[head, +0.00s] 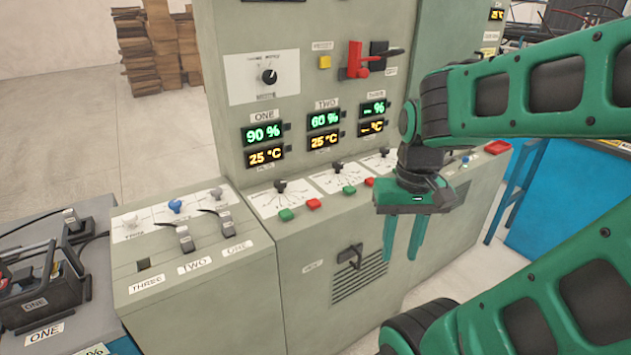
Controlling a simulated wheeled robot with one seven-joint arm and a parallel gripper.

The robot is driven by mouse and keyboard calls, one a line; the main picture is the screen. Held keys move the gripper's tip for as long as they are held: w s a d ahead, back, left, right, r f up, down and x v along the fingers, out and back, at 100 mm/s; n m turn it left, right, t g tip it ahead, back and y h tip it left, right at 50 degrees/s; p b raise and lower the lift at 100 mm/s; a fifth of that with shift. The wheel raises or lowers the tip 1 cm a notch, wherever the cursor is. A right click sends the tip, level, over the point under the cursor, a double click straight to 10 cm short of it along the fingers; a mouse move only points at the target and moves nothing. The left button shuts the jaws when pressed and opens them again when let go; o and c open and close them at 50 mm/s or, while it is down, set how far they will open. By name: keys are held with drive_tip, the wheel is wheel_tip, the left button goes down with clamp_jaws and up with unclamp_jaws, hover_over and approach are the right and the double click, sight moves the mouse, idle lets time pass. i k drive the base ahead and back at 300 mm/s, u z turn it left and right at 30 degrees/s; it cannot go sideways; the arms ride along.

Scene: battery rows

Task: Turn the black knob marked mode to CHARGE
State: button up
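A round black knob (269,77) sits on a white plate (243,74) on the upright face of the grey-green cabinet. Position words are printed above it and a small label is below it, too small to read surely. The knob's pointer appears to be toward the upper right; I cannot tell the exact setting. My gripper (403,258) hangs fingers-down in front of the cabinet, right of and lower than the knob. Its two green fingers are apart with nothing between them.
A red lever (357,62) and a yellow button (324,62) are right of the knob. Lit displays (263,134) are below it. The sloping ledge carries several small black knobs (280,186) and red and green buttons. A side console (200,262) holds plugs. Grey floor is at left.

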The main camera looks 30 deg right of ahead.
sight(269, 76)
drive_tip(key=u, duration=0.75)
drive_tip(key=k, duration=1.2)
drive_tip(key=z, duration=0.8)
drive_tip(key=i, duration=1)
drive_tip(key=u, duration=0.05)
